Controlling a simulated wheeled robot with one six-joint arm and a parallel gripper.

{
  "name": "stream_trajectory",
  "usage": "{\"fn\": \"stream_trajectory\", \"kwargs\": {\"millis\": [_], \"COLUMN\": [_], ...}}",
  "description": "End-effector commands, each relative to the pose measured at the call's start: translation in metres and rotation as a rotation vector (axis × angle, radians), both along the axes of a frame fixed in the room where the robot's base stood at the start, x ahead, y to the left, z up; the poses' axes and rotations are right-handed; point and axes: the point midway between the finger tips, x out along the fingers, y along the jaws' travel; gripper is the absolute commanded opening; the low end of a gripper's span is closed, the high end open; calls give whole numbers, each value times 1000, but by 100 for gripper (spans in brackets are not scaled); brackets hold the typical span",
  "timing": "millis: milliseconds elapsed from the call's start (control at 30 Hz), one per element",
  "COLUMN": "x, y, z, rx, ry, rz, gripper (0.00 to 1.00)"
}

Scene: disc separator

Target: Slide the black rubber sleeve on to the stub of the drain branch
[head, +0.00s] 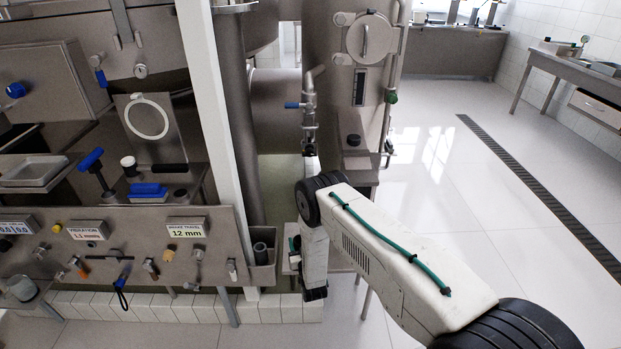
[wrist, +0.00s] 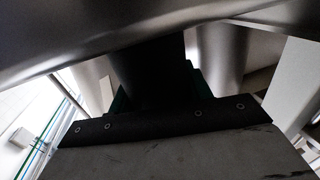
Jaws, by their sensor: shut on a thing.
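In the wrist view my gripper (wrist: 160,98) shows as a dark riveted plate with green finger parts on both sides. It is shut on a dark cylinder, which looks like the black rubber sleeve (wrist: 150,65). The sleeve's far end runs up under a broad grey metal surface, and the shade hides its edge. In the head view my arm reaches in beside the steel vessel, and the fingers and the held sleeve cannot be made out. I cannot pick out the stub of the drain branch in either view.
A large steel surface (wrist: 90,35) passes close above my gripper. A white post (head: 215,130) stands left of my arm. A bin (head: 262,274) with dark tubes hangs at the right end of the label panel (head: 130,250). The floor on the right is clear, with a drain grating (head: 540,195).

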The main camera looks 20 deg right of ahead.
Motion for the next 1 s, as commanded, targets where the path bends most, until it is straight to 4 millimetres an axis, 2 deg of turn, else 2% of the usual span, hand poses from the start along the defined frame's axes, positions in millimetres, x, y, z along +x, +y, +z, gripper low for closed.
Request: {"fn": "stream_trajectory", "kwargs": {"millis": [1000], "x": [0], "y": [0], "z": [42], "rx": [0], "ry": [-1], "rz": [0], "gripper": [0]}}
